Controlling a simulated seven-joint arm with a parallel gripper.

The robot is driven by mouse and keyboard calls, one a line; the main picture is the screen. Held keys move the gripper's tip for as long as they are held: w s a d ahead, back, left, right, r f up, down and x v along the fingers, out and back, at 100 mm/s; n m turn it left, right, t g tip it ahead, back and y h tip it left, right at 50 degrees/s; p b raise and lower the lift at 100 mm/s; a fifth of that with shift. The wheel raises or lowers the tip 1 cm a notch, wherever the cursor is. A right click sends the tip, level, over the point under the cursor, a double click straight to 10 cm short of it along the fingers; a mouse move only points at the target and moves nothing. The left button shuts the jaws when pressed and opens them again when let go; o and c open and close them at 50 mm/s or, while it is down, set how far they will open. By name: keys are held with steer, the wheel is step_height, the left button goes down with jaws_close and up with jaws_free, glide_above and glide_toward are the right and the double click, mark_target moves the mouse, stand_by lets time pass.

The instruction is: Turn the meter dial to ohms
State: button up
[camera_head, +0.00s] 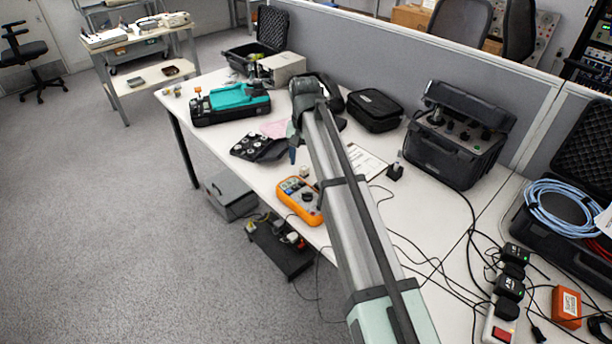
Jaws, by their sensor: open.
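The meter (297,208) is an orange handheld unit lying face up near the front edge of the white table, at the middle of the view. Its dark round dial (307,196) shows on its face, but the pointer setting is too small to read. My gripper (292,150) is open, above the table and farther back than the meter, apart from it. My wrist and arm hide much of the gripper, and my arm passes just right of the meter.
Behind the meter lie a black case with round parts (251,146) and a clipboard (365,165). A small black stand (395,171) and loose cables are to the right. A large black case (452,150) stands at the back. A teal-topped box (235,97) sits farther left.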

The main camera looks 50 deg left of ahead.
mark_target(305, 193)
step_height(305, 193, down, 14)
steer(key=n, duration=1.7)
steer(key=shift+r, duration=0.1)
steer(key=c, duration=1)
